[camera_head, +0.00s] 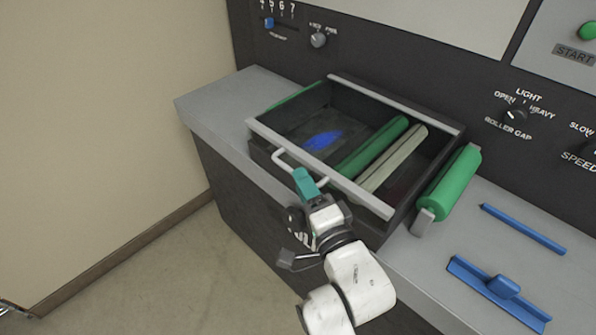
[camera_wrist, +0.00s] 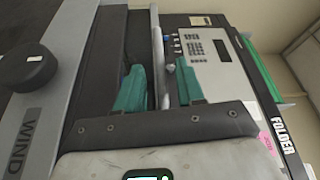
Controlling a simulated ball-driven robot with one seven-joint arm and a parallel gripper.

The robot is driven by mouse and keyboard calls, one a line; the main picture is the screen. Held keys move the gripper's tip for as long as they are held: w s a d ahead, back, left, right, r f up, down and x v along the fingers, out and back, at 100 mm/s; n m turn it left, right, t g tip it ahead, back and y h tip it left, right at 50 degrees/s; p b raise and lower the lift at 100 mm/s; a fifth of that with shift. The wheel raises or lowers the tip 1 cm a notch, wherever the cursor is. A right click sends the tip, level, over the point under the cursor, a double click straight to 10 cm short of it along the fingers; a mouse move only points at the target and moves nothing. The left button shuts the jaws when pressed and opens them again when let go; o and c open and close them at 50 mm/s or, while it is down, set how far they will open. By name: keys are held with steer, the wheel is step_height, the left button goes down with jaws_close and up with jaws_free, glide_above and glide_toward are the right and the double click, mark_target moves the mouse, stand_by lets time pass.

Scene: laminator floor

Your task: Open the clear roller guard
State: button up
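The clear roller guard shows in the head view as a see-through cover over the roller box, with a grey front rail (camera_head: 350,187). It appears lowered. A pale handle (camera_head: 287,163) sticks out from its front edge. My gripper (camera_head: 305,184) is at the handle, its teal fingers overlapping the handle's middle. In the wrist view, the two teal fingers of my gripper (camera_wrist: 159,85) stand apart with a thin light bar (camera_wrist: 158,50) between them. I see gaps beside the bar. The fingers hide part of the handle in the head view.
Green (camera_head: 375,147) and pale (camera_head: 395,158) rollers lie under the guard. Blue bars (camera_head: 523,229) lie on the grey right-hand deck. The control panel (camera_head: 470,95) rises behind. Floor (camera_head: 150,270) at left is clear.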

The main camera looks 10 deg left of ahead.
steer(key=shift+x, duration=1.6)
jaws_close()
